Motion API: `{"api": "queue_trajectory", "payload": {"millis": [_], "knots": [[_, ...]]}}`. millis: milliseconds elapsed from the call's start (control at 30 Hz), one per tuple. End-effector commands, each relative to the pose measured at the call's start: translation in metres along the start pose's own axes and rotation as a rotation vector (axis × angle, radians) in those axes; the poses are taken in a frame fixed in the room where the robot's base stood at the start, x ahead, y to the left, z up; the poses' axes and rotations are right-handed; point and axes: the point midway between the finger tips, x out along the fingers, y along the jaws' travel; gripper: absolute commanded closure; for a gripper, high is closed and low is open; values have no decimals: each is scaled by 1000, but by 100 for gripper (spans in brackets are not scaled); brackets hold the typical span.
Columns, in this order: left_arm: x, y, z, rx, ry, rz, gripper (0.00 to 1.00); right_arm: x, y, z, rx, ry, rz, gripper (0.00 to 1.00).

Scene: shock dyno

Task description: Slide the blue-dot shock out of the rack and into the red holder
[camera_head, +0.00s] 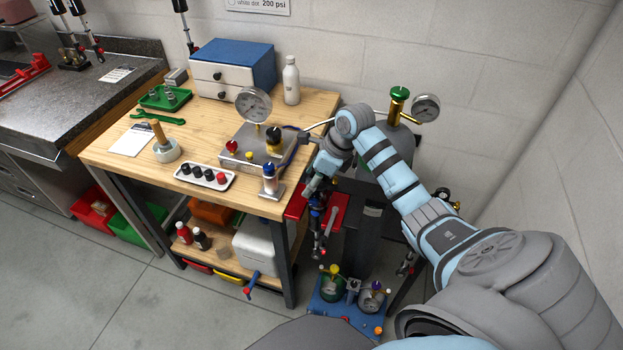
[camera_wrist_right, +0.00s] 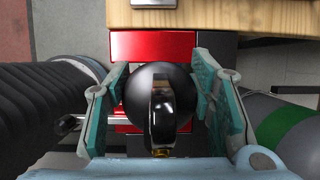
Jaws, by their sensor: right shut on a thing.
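My right gripper (camera_head: 315,186) reaches down to the red holder (camera_head: 337,208) off the table's right front corner. In the right wrist view its teal fingers (camera_wrist_right: 158,100) are shut on the round black end of a shock (camera_wrist_right: 157,82) with a metal eyelet. In the head view the shock's blue and dark body (camera_head: 317,215) hangs upright below the fingers, close against the red holder. The red holder also shows behind the shock in the wrist view (camera_wrist_right: 152,48). Whether it is seated there, I cannot tell. No blue dot is visible. My left gripper is out of view.
A green-valved cylinder (camera_head: 398,105) stands behind my right arm. Other shocks (camera_head: 72,50) stand on the far-left counter.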

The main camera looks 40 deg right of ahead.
Motion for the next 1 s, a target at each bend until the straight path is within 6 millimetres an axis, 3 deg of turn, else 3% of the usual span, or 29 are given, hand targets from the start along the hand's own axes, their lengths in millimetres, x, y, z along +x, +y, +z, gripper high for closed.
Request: {"api": "queue_trajectory", "payload": {"millis": [400,967,1000], "knots": [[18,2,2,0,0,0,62,2,-26,0,0,-2,-3,100],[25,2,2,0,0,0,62,10,-26,-3,0,-2,-2,100],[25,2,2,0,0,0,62,10,-26,-3,0,-2,-2,48]]}}
